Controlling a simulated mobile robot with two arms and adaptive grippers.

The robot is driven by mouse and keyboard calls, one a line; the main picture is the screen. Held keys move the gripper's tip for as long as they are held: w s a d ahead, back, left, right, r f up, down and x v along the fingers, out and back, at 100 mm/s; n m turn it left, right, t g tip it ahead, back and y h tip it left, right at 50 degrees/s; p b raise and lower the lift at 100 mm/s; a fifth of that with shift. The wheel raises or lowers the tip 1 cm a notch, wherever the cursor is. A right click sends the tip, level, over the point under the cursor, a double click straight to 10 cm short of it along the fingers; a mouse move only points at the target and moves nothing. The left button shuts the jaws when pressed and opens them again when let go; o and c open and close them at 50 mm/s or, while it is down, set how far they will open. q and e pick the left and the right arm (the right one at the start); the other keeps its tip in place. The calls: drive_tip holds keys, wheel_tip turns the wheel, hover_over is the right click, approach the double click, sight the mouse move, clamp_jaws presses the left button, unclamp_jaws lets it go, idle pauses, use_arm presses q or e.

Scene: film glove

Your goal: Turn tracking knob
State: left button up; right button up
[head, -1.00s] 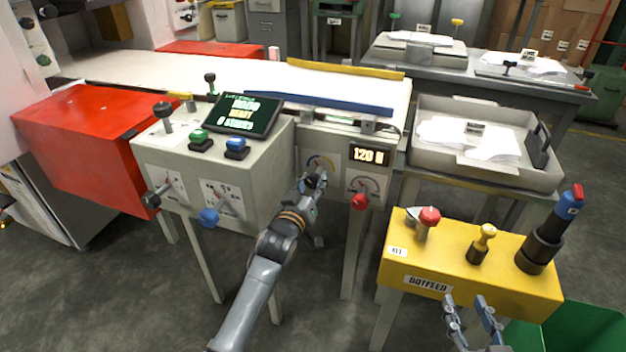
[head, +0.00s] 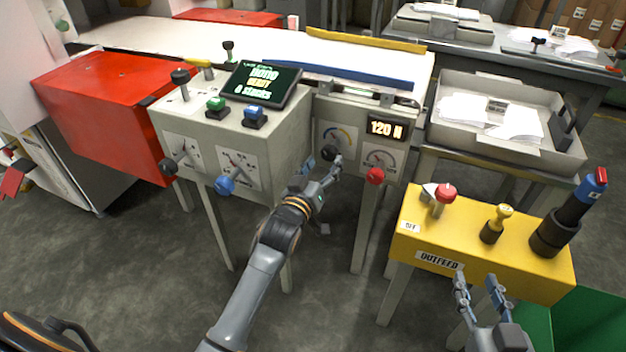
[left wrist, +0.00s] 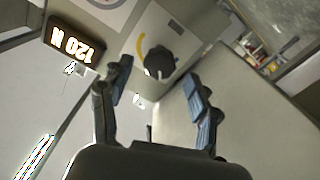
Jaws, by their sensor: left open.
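The black knob (head: 328,153) with a blue and yellow arc dial sits on the grey front panel, left of the red knob (head: 375,176). I take it as the tracking knob; no label is readable. In the left wrist view the knob (left wrist: 160,64) shows below its yellow arc, between and beyond the fingertips. My left gripper (head: 321,168) is open and empty just in front of it; I see no contact. In the left wrist view the two blue-padded fingers (left wrist: 158,80) stand wide apart. My right gripper (head: 479,283) is open and empty before the yellow box.
The grey control box (head: 235,146) with levers, buttons and a screen (head: 259,84) stands close left of the knob. A "120 N" display (head: 384,128) is at its right. The yellow box (head: 480,240) with raised controls stands at the right. Floor space lies below the panel.

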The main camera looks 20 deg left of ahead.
use_arm(q)
drive_tip(key=s, duration=0.7)
drive_tip(key=shift+s+a, duration=0.15)
drive_tip(key=shift+s, duration=0.15)
